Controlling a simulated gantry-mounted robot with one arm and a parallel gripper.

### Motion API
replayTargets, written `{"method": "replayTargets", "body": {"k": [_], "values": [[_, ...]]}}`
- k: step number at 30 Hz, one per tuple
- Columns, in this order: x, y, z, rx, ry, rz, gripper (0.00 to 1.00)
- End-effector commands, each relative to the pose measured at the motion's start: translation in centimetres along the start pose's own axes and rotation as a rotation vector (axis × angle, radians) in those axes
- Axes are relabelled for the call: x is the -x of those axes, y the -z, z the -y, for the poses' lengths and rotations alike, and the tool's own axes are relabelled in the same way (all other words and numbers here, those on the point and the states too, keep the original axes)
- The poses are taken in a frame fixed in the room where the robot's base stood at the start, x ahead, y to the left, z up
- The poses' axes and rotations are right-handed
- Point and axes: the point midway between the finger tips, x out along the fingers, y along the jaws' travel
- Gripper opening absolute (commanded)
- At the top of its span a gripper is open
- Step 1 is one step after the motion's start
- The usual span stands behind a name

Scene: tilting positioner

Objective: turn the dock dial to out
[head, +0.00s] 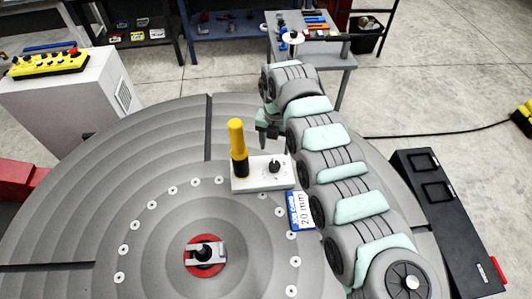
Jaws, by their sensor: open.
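The dock (256,182) is a white block on the grey round plate of the positioner. Its dial (275,167) is a small black knob on the right part of the block's top, with small marks around it that are too small to read. A yellow and black handle (238,148) stands upright on the left part of the block. My gripper (266,140) hangs just behind and above the dial, apart from it as far as I can tell. Its fingers are open and small in view, and nothing shows between them.
A blue and white "20 mm" tag (300,210) lies right of the dock. A red and black clamp-like fitting (205,254) sits at the plate's middle. A white cabinet (75,100) with a yellow button box (48,64) stands at left. The plate left of the dock is clear.

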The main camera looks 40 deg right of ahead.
Motion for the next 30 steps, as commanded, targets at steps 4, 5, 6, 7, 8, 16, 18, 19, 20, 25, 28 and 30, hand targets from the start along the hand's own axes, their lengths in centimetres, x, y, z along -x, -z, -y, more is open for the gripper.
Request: {"method": "replayTargets", "body": {"k": [4, 5, 6, 7, 8, 16, 18, 19, 20, 25, 28, 30], "values": [[-2.6, 0.3, -0.2, 0.002, 0.001, -0.006, 0.59], [-3.2, 0.2, -0.1, 0.0, 0.001, -0.007, 0.59], [-4.1, 0.2, -0.1, 0.0, 0.0, -0.006, 0.59], [-4.7, 0.3, -0.2, 0.002, -0.001, -0.005, 0.59], [-5.3, 0.3, -0.3, 0.002, -0.002, -0.005, 0.59], [-9.1, 0.2, -0.2, 0.002, -0.001, -0.003, 0.59], [-9.5, 0.2, -0.1, 0.001, -0.001, -0.002, 0.59], [-9.6, 0.1, -0.1, 0.001, -0.001, -0.002, 0.59], [-9.7, 0.1, 0.0, 0.001, 0.0, -0.002, 0.59], [-9.8, 0.1, 0.0, 0.001, 0.0, -0.001, 0.59], [-9.8, 0.1, 0.0, 0.001, 0.0, -0.001, 0.59], [-9.8, 0.1, 0.0, 0.001, 0.0, -0.001, 0.54]]}}
